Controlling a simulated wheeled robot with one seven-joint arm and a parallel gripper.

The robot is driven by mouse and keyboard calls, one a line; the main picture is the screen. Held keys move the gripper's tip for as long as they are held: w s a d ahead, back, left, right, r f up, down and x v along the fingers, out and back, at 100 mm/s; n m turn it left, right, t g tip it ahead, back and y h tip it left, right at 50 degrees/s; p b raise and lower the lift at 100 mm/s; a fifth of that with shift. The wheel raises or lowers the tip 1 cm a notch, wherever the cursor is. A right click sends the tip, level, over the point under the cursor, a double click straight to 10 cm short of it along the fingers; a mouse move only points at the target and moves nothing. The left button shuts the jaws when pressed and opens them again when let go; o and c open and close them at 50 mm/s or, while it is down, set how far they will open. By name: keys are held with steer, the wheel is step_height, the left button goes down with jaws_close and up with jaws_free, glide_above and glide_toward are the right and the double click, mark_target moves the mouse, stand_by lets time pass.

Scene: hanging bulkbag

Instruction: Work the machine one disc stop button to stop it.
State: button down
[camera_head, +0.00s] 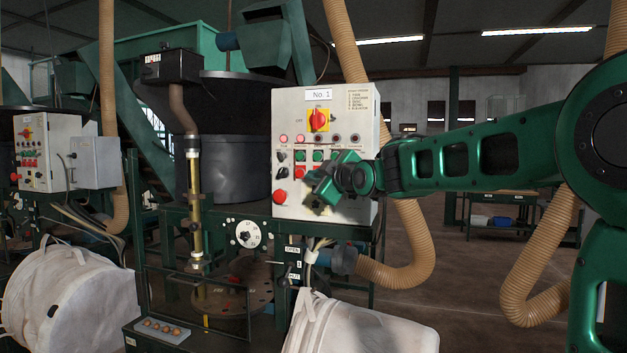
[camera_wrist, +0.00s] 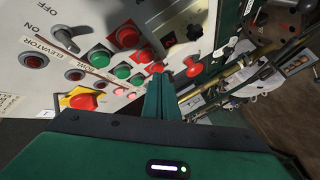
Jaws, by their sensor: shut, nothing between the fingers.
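The machine one control panel (camera_head: 361,112), marked "No. 1", stands at centre in the head view. Its rows of green and red buttons also show, turned, in the wrist view. Between the other red buttons is a red one (camera_wrist: 145,56), seemingly the disc stop; its label is not readable. Next to it is another red button (camera_wrist: 154,68). My gripper (camera_head: 318,192) is shut and empty in front of the panel's lower part, hiding some buttons. In the wrist view my gripper's tips (camera_wrist: 161,76) appear close to these red buttons; I cannot tell whether they touch.
A large red mushroom button (camera_wrist: 193,65) is right of the fingertips in the wrist view. A yellow-and-red rotary switch (camera_head: 319,120) sits high on the panel. A dial (camera_head: 246,234) and white bulk bag (camera_head: 360,328) are below. A second panel (camera_head: 40,150) stands at left.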

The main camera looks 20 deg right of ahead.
steer(key=s+a, duration=0.2)
steer(key=s, duration=0.1)
steer(key=shift+a, duration=0.1)
stand_by(0.8)
steer(key=s+d+f+m+g+h, duration=0.2)
steer(key=s+d+f+m+g, duration=0.3)
steer(key=s+d+f, duration=0.45)
steer(key=s+d+f+m+g+h, duration=0.4)
steer(key=s+d+f, duration=0.3)
steer(key=s+f, duration=0.55)
steer(key=s+f+m+g+y, duration=0.1)
steer(key=s+f+m+g, duration=0.3)
steer(key=s, duration=0.9)
steer(key=s+f+m+g+y, duration=0.2)
steer(key=s+f+m+g, duration=0.2)
steer(key=s+f, duration=0.6)
steer(key=s+m, duration=0.1)
steer(key=s, duration=0.1)
steer(key=shift+s+d+f, duration=0.15)
steer(key=shift+s+d, duration=0.2)
